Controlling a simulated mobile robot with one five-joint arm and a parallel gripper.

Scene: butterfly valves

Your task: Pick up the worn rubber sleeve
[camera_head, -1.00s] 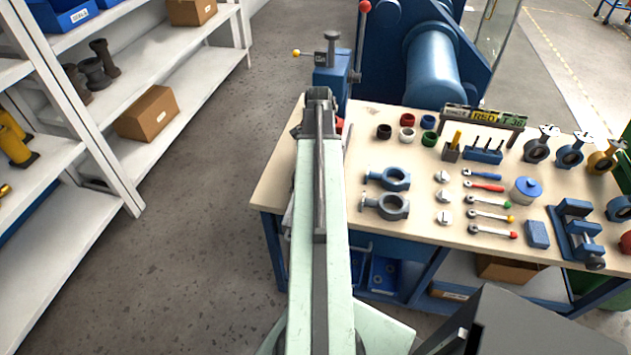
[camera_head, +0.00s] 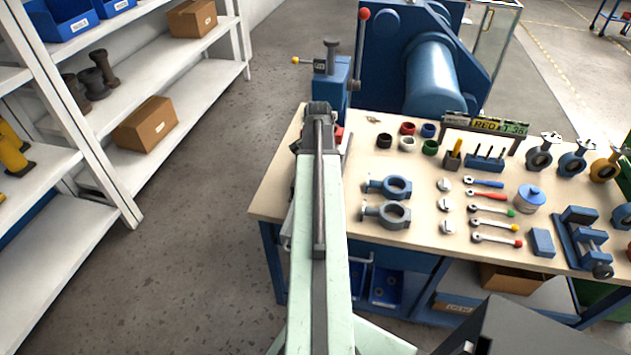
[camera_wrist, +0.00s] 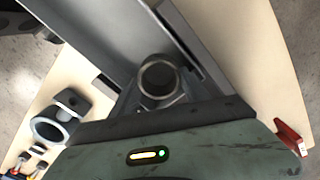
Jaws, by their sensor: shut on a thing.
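A dark, round ring, seemingly the worn rubber sleeve (camera_wrist: 158,78), shows in the wrist view between grey jaw surfaces, with its round opening toward the camera. My gripper (camera_head: 321,112) is at the left end of the bench and is shut on it. In the head view my own arm hides the fingers and the held sleeve. Whether the sleeve touches the bench top cannot be told.
Black (camera_head: 384,141), red (camera_head: 407,128), white (camera_head: 407,144), blue (camera_head: 428,130) and green (camera_head: 430,147) rings stand on the bench (camera_head: 350,225). Blue-grey valve bodies (camera_head: 397,187) lie right of my arm. A blue machine (camera_head: 433,75) stands behind. A shelf rack (camera_head: 170,130) is left.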

